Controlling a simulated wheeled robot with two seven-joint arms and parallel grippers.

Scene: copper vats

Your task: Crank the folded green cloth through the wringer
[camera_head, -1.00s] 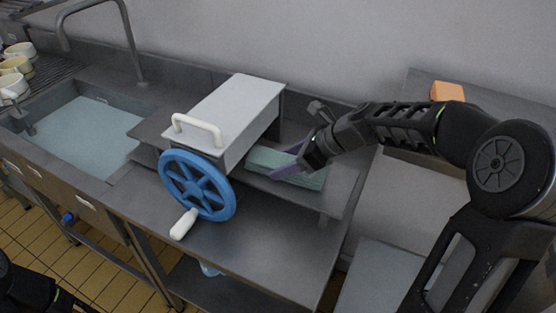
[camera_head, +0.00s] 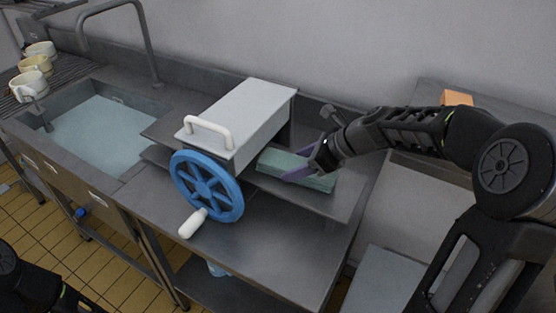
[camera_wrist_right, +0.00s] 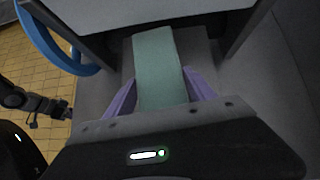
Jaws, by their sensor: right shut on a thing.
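The folded green cloth (camera_head: 313,182) lies on the wringer's right-hand shelf, its left end close to the housing; in the right wrist view the cloth (camera_wrist_right: 157,60) runs from between the fingers toward the opening. My right gripper (camera_head: 303,171), with purple fingers, is shut on the cloth's sides. The wringer (camera_head: 245,112) has a pale grey box top with a white handle, and a blue wheel (camera_head: 207,187) with a white crank grip (camera_head: 193,223) at lower left. The rollers are hidden. Part of my left arm shows at the lower left; its jaw state is unclear in the right wrist view (camera_wrist_right: 58,110).
A sink (camera_head: 100,130) with bluish water and a tap (camera_head: 148,40) lies left of the wringer. Several mugs (camera_head: 35,66) stand on the rack at far left. An orange block (camera_head: 457,98) sits at back right. The steel counter (camera_head: 265,240) in front of the wringer is clear.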

